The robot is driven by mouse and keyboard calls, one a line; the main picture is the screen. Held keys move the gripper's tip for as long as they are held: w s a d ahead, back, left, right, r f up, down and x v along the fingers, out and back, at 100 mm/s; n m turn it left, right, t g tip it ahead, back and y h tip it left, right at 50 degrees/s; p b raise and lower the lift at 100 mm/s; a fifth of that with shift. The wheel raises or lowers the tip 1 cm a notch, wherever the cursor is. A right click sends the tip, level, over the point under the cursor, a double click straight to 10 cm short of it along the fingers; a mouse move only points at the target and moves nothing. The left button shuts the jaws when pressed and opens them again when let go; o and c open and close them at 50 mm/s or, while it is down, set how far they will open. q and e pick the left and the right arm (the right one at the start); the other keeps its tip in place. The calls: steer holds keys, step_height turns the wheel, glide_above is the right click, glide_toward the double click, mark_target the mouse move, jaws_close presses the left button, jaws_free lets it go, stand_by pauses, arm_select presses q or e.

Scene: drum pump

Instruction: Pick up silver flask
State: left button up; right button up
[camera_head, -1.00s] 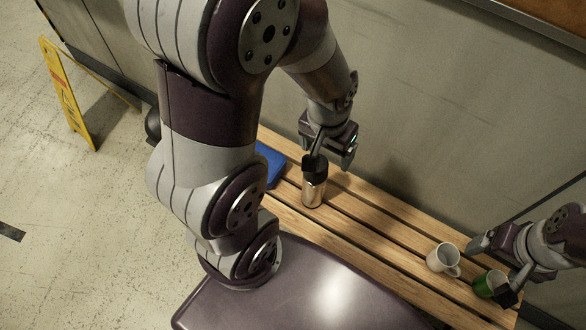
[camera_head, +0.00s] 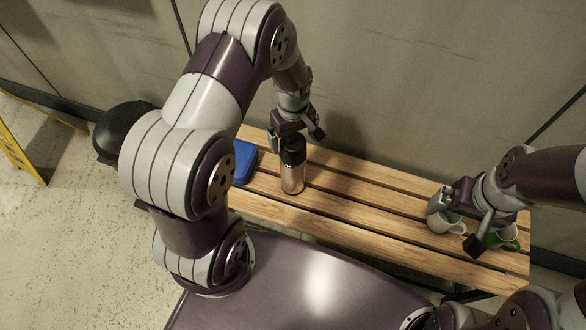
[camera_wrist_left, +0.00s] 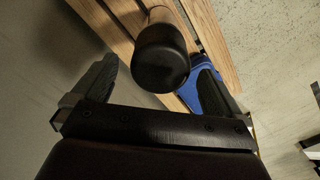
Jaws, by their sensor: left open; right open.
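The silver flask (camera_head: 292,178) with a black cap stands upright on the wooden slatted bench. My left gripper (camera_head: 296,136) is open and empty, just behind and above the flask's cap. In the left wrist view the black cap (camera_wrist_left: 160,60) shows between the two spread fingers of my left gripper (camera_wrist_left: 157,76), with clear room on both sides. The flask's body is mostly hidden there by its cap. My right gripper (camera_head: 456,222) is open over the bench's right end, in front of the mugs.
A white mug (camera_head: 447,223) and a green mug (camera_head: 506,238) stand at the right of the slatted bench (camera_head: 360,205). A blue object (camera_head: 243,162) lies left of the flask. A grey wall runs behind the bench. A yellow floor sign (camera_head: 18,150) stands at far left.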

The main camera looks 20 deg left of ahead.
mark_target(293, 140)
arm_select(q)
step_height(293, 140, down, 3)
steer(key=c, duration=1.8)
steer(key=shift+r, duration=0.1)
steer(key=shift+c, duration=0.2)
steer(key=shift+r, duration=0.1)
